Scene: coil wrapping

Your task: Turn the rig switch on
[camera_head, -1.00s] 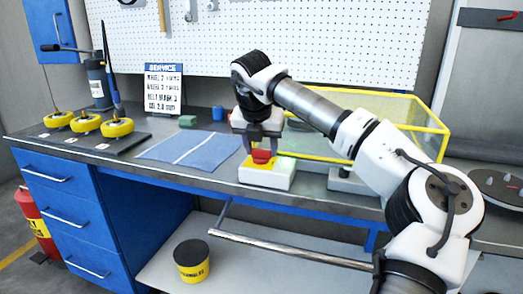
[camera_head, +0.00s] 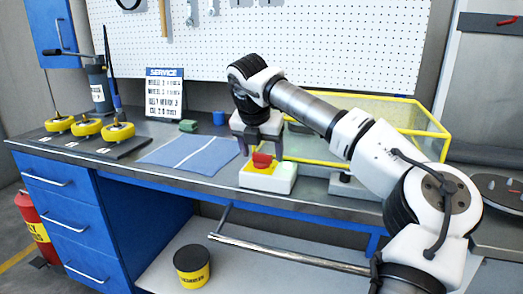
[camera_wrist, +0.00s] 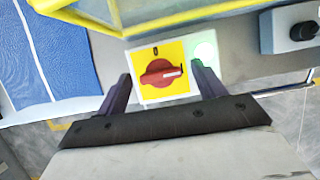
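The rig switch (camera_head: 262,160) is a red rotary knob on a yellow plate, set in a white box (camera_head: 268,183) near the bench's front edge. In the wrist view the red knob (camera_wrist: 161,73) lies roughly crosswise, with its white mark to the right and a "0" printed above it. A round green light (camera_wrist: 204,53) glows on the box beside the yellow plate. My gripper (camera_head: 261,152) is above the box, pointing down. In the wrist view its fingers (camera_wrist: 161,82) stand wide apart on either side of the knob, with visible gaps, holding nothing.
A yellow-framed clear guard (camera_head: 350,135) stands just behind the switch. A small unit with a black knob (camera_wrist: 304,31) is beside it. A blue mat (camera_head: 190,154) lies to the left, with several yellow wheels (camera_head: 88,129) beyond. A black-lidded tub (camera_head: 192,268) sits below.

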